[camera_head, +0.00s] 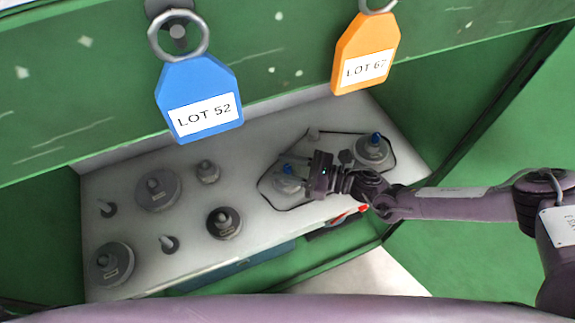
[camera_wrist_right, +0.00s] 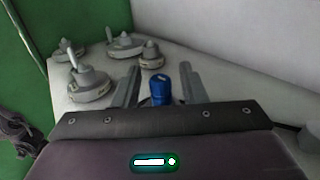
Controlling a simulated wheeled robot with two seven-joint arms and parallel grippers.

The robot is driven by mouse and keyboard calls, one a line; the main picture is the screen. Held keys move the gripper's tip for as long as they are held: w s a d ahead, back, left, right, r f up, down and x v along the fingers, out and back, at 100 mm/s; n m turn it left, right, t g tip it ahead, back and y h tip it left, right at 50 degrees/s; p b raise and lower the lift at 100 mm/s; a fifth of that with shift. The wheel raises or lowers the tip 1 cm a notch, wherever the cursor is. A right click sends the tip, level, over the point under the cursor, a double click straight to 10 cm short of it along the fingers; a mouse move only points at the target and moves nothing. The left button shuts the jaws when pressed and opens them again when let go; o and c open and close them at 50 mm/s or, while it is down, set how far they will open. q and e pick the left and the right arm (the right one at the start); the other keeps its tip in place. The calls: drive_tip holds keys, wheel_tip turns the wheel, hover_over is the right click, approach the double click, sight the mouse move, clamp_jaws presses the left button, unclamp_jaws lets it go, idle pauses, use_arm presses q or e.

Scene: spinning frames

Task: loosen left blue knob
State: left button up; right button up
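The left blue knob (camera_head: 287,168) stands upright on a round grey base on the pale panel, inside a dark outline. My right gripper (camera_head: 306,171) comes in from the right, with its fingers reaching towards this knob. In the right wrist view the blue knob (camera_wrist_right: 160,92) sits between the two grey fingers of the right gripper (camera_wrist_right: 160,78). The fingers are open, with a gap on each side of the knob. A second blue knob (camera_head: 375,139) stands on a round base farther right.
Several grey knobs and discs, such as the large disc (camera_head: 158,190), stand on the panel's left half. A blue tag (camera_head: 200,78) and an orange tag (camera_head: 362,50) hang on the green frame above. Green walls bound the panel.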

clamp_jaws()
drive_tip(key=shift+w+f+n+g+b, duration=0.1)
drive_tip(key=shift+n+g+b, duration=0.2)
drive_tip(key=shift+g+b, duration=0.1)
drive_tip(key=shift+n+g, duration=0.4)
drive_tip(key=shift+g, duration=0.2)
unclamp_jaws()
